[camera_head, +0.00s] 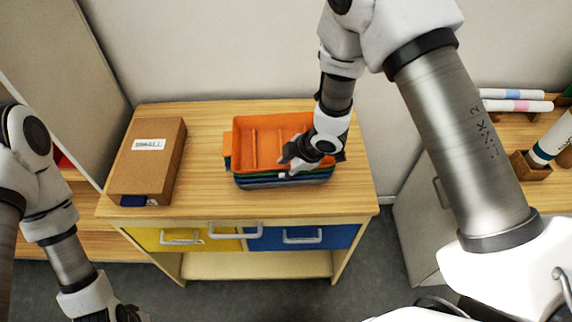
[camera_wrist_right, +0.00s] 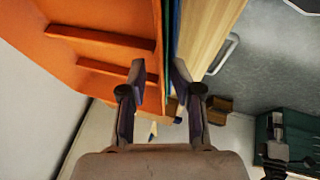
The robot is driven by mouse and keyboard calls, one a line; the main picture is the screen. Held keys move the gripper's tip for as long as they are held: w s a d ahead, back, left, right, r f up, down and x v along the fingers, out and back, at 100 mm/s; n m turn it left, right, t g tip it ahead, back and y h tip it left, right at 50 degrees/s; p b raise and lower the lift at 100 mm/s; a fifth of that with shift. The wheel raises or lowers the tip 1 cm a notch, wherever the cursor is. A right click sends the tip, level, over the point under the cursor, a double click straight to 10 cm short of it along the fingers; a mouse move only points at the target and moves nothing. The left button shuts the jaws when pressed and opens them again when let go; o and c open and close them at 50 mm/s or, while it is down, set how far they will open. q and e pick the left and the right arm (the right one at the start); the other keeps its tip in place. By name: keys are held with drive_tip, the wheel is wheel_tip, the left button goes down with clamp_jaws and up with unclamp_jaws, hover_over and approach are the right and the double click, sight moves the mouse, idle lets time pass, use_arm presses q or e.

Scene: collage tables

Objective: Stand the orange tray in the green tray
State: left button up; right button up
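The orange tray (camera_head: 262,133) lies flat on top of a stack of trays on the wooden cabinet. A thin edge of the green tray (camera_wrist_right: 168,42) shows beside the orange wall in the right wrist view; most of it is hidden under the orange tray. My right gripper (camera_head: 287,166) is at the front wall of the orange tray, and its fingers (camera_wrist_right: 159,82) are apart there, one toward the inside and one toward the outside. I cannot tell whether they touch the wall. My left gripper (camera_head: 112,316) is partly cut off at the bottom left, away from the trays.
A blue tray (camera_head: 283,184) is in the stack. A brown box (camera_head: 152,172) labelled "SMALL" stands at the left of the wooden cabinet top (camera_head: 212,190). Yellow and blue drawers are below. The top is clear between box and stack. Rolls (camera_head: 515,105) lie on the right-hand table.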

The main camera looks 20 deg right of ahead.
drive_tip(key=shift+w+d, duration=0.1)
drive_tip(key=shift+r, duration=0.25)
drive_tip(key=v, duration=1.2)
drive_tip(key=s+f+m+g, duration=0.2)
drive_tip(key=s+f+m, duration=0.75)
drive_tip(key=f, duration=0.45)
drive_tip(key=s+d+f+m+h, duration=0.1)
drive_tip(key=s+d+f+m, duration=0.1)
drive_tip(key=s+f, duration=0.1)
drive_tip(key=s+d+f+m+g+h, duration=0.1)
drive_tip(key=s+d+f+m, duration=0.1)
drive_tip(key=s, duration=0.4)
drive_tip(key=s+d+f+m+g+h, duration=0.1)
drive_tip(key=s+d+f+m, duration=0.1)
drive_tip(key=s+f+m, duration=0.1)
drive_tip(key=shift+s+f+h+p, duration=0.3)
drive_tip(key=shift+s+f+h, duration=0.15)
drive_tip(key=shift+s, duration=0.45)
drive_tip(key=shift+w, duration=0.15)
